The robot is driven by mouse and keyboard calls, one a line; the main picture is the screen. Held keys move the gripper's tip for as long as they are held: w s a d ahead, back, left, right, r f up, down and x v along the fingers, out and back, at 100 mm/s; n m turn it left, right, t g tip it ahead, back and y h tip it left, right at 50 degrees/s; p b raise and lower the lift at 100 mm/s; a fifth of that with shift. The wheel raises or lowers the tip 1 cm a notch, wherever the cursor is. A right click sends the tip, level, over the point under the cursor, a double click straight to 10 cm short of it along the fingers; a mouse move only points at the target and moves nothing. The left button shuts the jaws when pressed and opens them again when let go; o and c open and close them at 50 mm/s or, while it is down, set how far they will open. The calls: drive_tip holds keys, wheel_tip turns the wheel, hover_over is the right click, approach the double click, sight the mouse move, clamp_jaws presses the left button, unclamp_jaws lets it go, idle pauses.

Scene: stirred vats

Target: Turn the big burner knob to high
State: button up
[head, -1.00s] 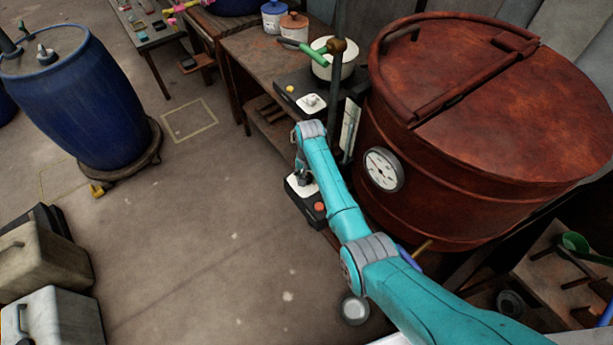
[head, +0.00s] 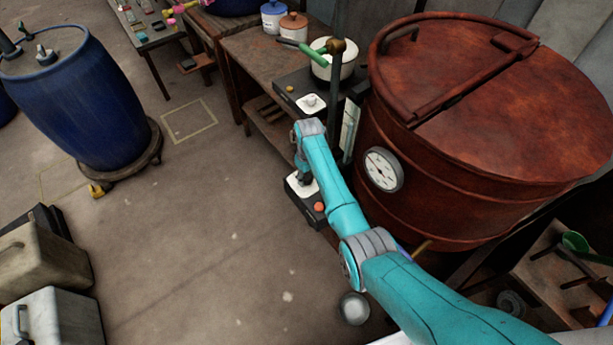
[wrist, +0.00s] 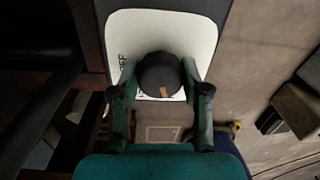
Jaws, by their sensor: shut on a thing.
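The big burner knob (wrist: 160,76) is dark and round with an orange mark on its near edge, which points toward the bottom of the wrist view. It sits on a white plate (wrist: 203,32) with "OFF" printed at its left; other lettering is hidden behind the knob. My gripper (wrist: 160,83) is shut on the knob, one finger on each side. In the head view, the white plate (head: 293,183) lies on a dark control box with a red button (head: 319,206). My arm hides the knob there.
The rust-red vat (head: 480,110) with its dial gauge (head: 383,169) stands close to the right of my arm. A bench with a white pot (head: 333,66) and a smaller white-plated control (head: 310,103) is behind. Open floor (head: 210,240) lies to the left.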

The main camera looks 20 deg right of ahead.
sight(307, 176)
drive_tip(key=shift+n, duration=1)
drive_tip(key=o, duration=1.2)
drive_tip(key=shift+c, duration=0.2)
wheel_tip(307, 176, up, 12)
drive_tip(key=shift+w+d, duration=0.15)
drive_tip(key=shift+d, duration=0.05)
